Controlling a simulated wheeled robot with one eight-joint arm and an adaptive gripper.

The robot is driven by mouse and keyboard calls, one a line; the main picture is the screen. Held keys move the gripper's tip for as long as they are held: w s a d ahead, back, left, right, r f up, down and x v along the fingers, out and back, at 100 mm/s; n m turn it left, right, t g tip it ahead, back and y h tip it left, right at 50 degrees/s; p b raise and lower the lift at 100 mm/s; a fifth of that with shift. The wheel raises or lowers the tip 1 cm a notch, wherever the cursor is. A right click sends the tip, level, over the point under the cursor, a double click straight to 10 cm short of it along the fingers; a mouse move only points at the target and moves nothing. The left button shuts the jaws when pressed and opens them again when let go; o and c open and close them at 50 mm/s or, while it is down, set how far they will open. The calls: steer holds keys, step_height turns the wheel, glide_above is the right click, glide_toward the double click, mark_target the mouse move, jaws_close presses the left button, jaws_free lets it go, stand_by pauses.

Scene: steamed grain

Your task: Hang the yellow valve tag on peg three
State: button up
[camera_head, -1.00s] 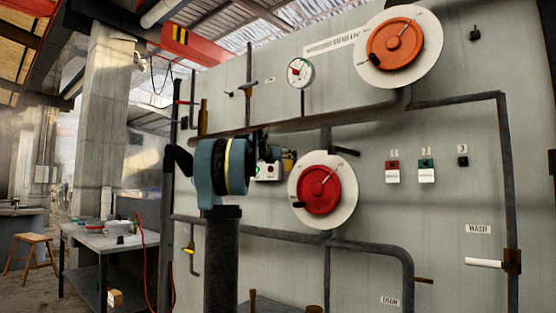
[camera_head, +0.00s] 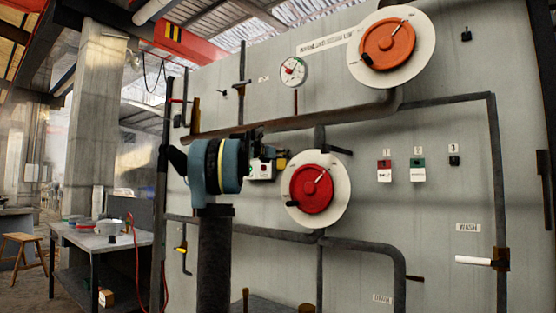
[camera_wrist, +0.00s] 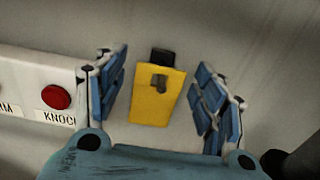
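The yellow valve tag (camera_wrist: 157,95) hangs on the wall from a dark peg or clip (camera_wrist: 161,57) in the wrist view. My gripper (camera_wrist: 160,98) is open, with one blue-padded finger on each side of the tag and a gap to both. The tag is tilted slightly. In the head view my arm's wrist hides most of the gripper and the tag. Peg three (camera_head: 454,160) is a bare dark peg under the label "3". Peg one holds a red-topped tag (camera_head: 384,172) and peg two a green-topped tag (camera_head: 418,172).
A white box (camera_wrist: 35,90) with a red button is left of my gripper. The red valve wheel (camera_head: 311,189) on its white disc stands between my arm and the pegs. Pipes (camera_head: 440,101) run along the panel. A table (camera_head: 125,241) is at the left.

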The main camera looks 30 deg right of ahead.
steer(key=c, duration=1.1)
steer(key=shift+c, duration=0.2)
steer(key=shift+r, duration=0.2)
steer(key=shift+v, duration=1.85)
steer(key=shift+v, duration=2.9)
